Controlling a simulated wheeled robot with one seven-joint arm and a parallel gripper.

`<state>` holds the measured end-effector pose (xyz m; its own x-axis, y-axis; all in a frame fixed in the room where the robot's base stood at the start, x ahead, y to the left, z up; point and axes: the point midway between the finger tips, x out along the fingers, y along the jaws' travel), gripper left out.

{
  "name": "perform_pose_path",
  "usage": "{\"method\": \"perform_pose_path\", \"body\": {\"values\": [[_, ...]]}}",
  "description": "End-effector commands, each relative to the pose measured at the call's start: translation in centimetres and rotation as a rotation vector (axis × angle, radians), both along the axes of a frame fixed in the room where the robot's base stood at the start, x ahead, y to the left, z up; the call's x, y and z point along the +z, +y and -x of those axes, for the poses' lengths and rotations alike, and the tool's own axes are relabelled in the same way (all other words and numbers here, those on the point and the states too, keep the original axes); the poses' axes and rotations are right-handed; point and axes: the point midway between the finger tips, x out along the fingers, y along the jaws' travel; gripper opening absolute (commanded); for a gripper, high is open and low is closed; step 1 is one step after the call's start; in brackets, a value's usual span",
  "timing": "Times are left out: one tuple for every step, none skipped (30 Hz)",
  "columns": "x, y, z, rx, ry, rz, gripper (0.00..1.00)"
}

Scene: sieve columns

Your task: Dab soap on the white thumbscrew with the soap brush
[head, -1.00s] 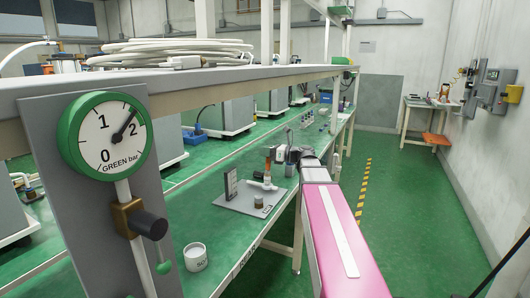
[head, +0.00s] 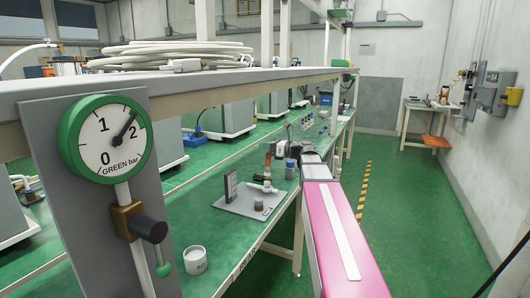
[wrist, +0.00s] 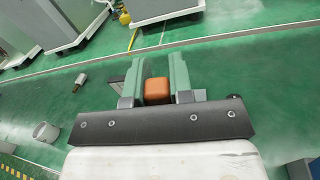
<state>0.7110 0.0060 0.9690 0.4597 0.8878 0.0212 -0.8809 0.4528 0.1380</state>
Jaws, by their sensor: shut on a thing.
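My gripper (wrist: 158,68) is shut on an orange-brown block (wrist: 157,91), which looks like the handle end of the soap brush. In the head view my gripper (head: 278,150) is small and far off, above the back of a grey plate on the green bench. A reddish upright piece, likely the brush (head: 267,161), hangs beside it. A small white part, likely the white thumbscrew (head: 266,187), lies below it on the plate's fixture. I cannot tell whether the brush touches it. The bristles are hidden in the wrist view. A white soap cup (head: 195,261) stands nearer on the bench.
The grey plate (head: 240,207) carries a dark upright panel (head: 230,186) and a brown knob (head: 259,205). A blue-grey cylinder (head: 290,169) shows close to my arm. A green-rimmed gauge (head: 107,143) on a post blocks the near left. The bench between cup and plate is clear.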

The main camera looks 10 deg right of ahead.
Motion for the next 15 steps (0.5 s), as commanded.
{"method": "perform_pose_path", "body": {"values": [[0.4,0.0,0.0,0.0,-0.001,0.0,0.0],[0.6,0.0,0.0,0.0,-0.001,0.0,0.0],[0.9,0.0,0.0,0.0,-0.001,0.0,0.0],[1.1,0.0,0.0,0.0,-0.001,0.0,0.0],[1.3,0.0,0.0,0.0,-0.001,0.0,0.0],[1.6,0.0,0.0,0.0,-0.001,0.0,0.0],[1.8,0.0,0.0,0.0,-0.001,0.0,0.0],[2.0,0.0,0.0,0.0,-0.001,0.0,0.0],[2.3,0.0,0.0,0.0,-0.001,0.0,0.0],[2.5,0.0,0.0,0.0,-0.001,0.0,0.0],[2.7,0.0,0.0,0.0,-0.001,0.0,0.0],[2.9,0.0,0.0,0.0,-0.001,0.0,0.0],[3.1,0.0,0.0,0.0,-0.001,0.0,0.0],[3.3,0.0,0.0,0.0,-0.001,0.0,0.0],[3.5,0.0,0.0,0.0,0.0,-0.001,0.0]]}}
